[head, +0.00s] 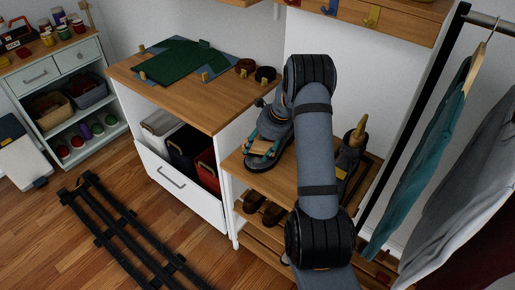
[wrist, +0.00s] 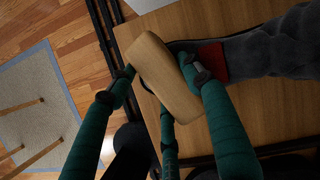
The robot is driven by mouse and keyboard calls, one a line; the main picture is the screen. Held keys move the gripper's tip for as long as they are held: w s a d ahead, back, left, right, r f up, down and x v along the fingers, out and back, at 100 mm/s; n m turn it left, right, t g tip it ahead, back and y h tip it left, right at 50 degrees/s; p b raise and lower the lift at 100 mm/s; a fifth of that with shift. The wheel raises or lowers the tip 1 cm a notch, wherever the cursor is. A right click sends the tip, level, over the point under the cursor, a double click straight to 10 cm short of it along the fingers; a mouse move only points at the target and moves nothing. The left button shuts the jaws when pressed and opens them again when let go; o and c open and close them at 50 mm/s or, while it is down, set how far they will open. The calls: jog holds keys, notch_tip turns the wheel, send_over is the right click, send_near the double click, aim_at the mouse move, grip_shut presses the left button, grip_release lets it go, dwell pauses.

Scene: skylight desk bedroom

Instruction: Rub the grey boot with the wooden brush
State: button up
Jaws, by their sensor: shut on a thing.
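The wooden brush (wrist: 160,70), a tan rounded block, is held between the teal fingers of my gripper (wrist: 160,84) in the wrist view. My gripper (head: 262,147) is above the left part of the wooden shelf top in the head view, where the brush is hard to make out. The grey boot (wrist: 275,48) lies along the upper right of the wrist view, with a red patch (wrist: 212,60) near its end by the brush. The brush overlaps that end in the picture; I cannot tell whether they touch. In the head view my arm hides part of the shelf top.
A dark upright object with a tan top (head: 350,152) stands right of my arm. Brown shoes (head: 272,213) sit on the shelf below. A wooden-topped cabinet (head: 200,103) with a green cloth (head: 182,62) stands left. Clothes (head: 425,150) hang at right.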

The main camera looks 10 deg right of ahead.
jog(key=shift+s+a+r+p, duration=0.1)
jog(key=shift+r+p, duration=0.95)
jog(key=shift+r, duration=0.4)
jog(key=shift+s+a+r+p, duration=0.1)
jog(key=shift+r+p, duration=0.95)
jog(key=shift+r, duration=0.4)
jog(key=shift+w, duration=0.1)
jog(key=shift+r+p, duration=1.15)
jog(key=shift+r, duration=0.3)
